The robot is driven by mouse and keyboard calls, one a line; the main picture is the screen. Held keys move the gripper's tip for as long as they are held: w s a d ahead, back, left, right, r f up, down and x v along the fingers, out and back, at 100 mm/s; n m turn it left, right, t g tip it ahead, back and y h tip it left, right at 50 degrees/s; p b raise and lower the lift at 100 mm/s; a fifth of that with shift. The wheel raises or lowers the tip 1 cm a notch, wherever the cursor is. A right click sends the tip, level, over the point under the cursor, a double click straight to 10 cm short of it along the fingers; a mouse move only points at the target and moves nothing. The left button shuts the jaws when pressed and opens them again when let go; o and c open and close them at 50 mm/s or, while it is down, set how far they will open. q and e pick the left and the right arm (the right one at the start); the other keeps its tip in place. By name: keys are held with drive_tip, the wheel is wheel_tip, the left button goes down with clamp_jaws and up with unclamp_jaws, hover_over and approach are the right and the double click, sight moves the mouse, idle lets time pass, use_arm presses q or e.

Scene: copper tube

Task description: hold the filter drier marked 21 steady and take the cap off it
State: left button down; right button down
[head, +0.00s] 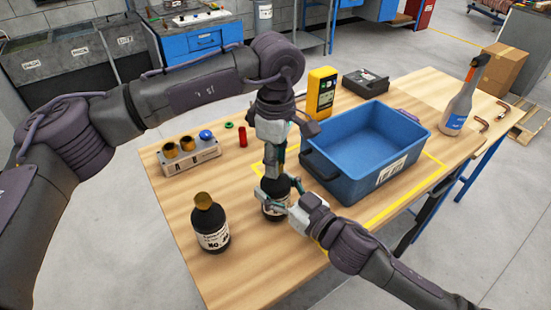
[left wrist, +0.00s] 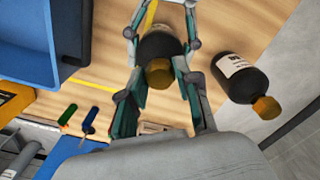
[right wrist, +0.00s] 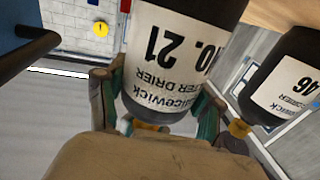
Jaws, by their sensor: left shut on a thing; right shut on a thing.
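The filter drier marked 21 is a black bottle with a white label (right wrist: 175,60), upright on the table; in the head view its body (head: 272,207) is partly covered by my grippers. Its gold cap (left wrist: 159,73) shows in the left wrist view between the fingers of my left gripper (left wrist: 160,82). That gripper (head: 274,170) points straight down from above and is shut on the cap. My right gripper (head: 283,200) is shut around the bottle's body from the side. In the head view the cap is hidden by the left fingers.
A second black bottle (head: 211,225), marked 46 with a gold cap, stands close to the left. A blue bin (head: 345,188) is close on the right. Behind are a holder (head: 190,160), a red cylinder (head: 242,137) and a yellow meter (head: 321,90). The front table edge is near.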

use_arm(q)
drive_tip(key=n, duration=0.6)
drive_tip(key=shift+n, duration=0.4)
drive_tip(key=n, duration=1.2)
drive_tip(key=shift+r+n, duration=0.1)
drive_tip(key=shift+n, duration=0.2)
drive_tip(key=n, duration=1.2)
drive_tip(key=shift+n, duration=0.4)
drive_tip(key=n, duration=1)
drive_tip(key=shift+w, duration=0.1)
